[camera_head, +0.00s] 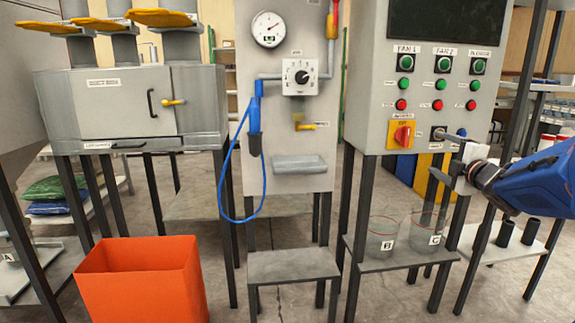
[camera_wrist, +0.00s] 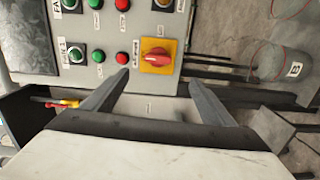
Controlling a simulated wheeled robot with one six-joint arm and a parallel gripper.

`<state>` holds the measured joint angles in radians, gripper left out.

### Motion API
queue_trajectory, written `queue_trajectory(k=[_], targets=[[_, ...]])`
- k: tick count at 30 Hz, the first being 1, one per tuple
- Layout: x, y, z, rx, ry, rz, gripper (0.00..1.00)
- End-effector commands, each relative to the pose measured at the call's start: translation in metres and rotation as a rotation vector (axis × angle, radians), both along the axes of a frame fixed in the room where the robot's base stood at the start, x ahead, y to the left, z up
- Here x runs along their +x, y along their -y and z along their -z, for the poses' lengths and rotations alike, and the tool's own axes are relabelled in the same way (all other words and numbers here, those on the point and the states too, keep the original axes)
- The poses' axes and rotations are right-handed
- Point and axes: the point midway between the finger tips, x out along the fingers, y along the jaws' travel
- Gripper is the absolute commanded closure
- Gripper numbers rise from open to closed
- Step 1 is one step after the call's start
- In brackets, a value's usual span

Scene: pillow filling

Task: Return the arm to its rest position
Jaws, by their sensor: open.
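My arm with a blue link comes in from the right in the head view. My gripper (camera_head: 444,160) is in front of the lower right part of the grey control panel (camera_head: 365,85), close to its small key-like switch (camera_head: 439,133). In the wrist view my gripper (camera_wrist: 155,95) shows two dark fingers spread apart with nothing between them. The red rotary switch on a yellow plate (camera_wrist: 155,58) lies beyond the fingertips. I cannot tell whether a finger touches the panel.
Glass containers B (camera_head: 384,240) and C (camera_head: 428,232) stand on a low shelf below my gripper. An orange bin (camera_head: 140,285) stands at lower left. A grey cabinet (camera_head: 100,105) and a gauge panel with a blue hose (camera_head: 240,170) are farther left. Dark cups (camera_head: 505,234) sit at right.

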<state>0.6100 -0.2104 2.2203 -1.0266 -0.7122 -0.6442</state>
Motion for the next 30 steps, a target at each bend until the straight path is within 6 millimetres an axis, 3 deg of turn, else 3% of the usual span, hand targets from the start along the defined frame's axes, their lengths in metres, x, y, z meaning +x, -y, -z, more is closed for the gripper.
queue_trajectory(k=[7, 14, 20, 24, 30], targets=[[-0.038, -0.026, 0.016, 0.297, -0.080, 0.222, 0.22], [-0.102, -0.061, 0.067, 0.646, -0.217, 0.430, 0.22], [-0.175, -0.110, 0.129, 0.939, -0.397, 0.590, 0.22], [-0.234, -0.152, 0.174, 1.120, -0.560, 0.695, 0.22], [-0.308, -0.202, 0.218, 1.278, -0.775, 0.811, 0.22]])
